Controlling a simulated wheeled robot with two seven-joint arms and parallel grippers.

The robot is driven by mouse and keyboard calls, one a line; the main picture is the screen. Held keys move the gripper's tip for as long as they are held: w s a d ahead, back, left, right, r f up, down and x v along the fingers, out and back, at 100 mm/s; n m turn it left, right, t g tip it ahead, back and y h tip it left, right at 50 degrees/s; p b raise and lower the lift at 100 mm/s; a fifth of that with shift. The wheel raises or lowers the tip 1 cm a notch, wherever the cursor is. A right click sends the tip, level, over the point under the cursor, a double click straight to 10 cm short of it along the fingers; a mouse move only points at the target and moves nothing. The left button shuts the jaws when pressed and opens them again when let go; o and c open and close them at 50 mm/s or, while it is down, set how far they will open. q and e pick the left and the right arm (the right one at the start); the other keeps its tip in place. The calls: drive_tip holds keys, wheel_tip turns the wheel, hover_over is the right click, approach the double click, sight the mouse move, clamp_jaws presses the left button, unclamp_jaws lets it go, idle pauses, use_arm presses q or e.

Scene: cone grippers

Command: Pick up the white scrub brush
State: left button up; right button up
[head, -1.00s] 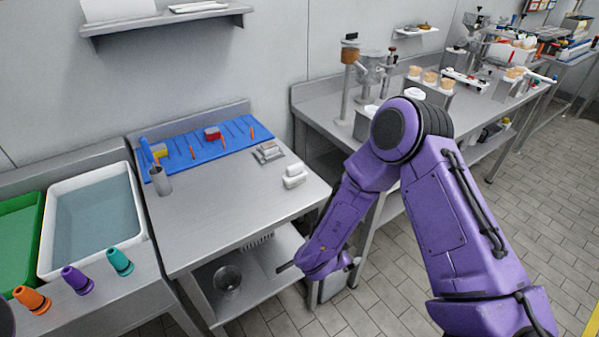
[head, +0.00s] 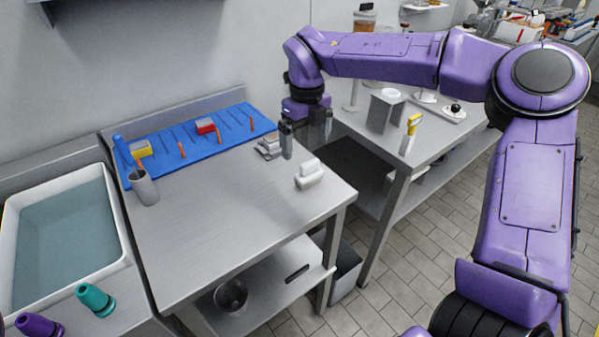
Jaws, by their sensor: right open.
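The white scrub brush (head: 310,176) lies near the right edge of the steel table (head: 225,215), a white block with a raised grip on top. My right gripper (head: 304,146) points down above the table's back right part. It is open and empty, its dark fingers apart, slightly behind and above the brush. I see a gap between gripper and brush, though its depth is hard to judge. My left gripper is not in view.
A grey metal piece (head: 268,147) sits just left of the right gripper. A blue mat (head: 200,150) with several tools lies along the back, beside a grey cup (head: 145,188). A white basin (head: 107,208) is at left. The table's front is clear.

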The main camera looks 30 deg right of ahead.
sight(309, 173)
drive_tip(key=f, duration=0.3)
drive_tip(key=f+p, duration=0.1)
drive_tip(key=f, duration=0.2)
drive_tip(key=s+f, duration=0.1)
drive_tip(key=f, duration=0.2)
drive_tip(key=shift+d+f, duration=0.3)
drive_tip(key=shift+f, duration=0.05)
drive_tip(key=c, duration=0.9)
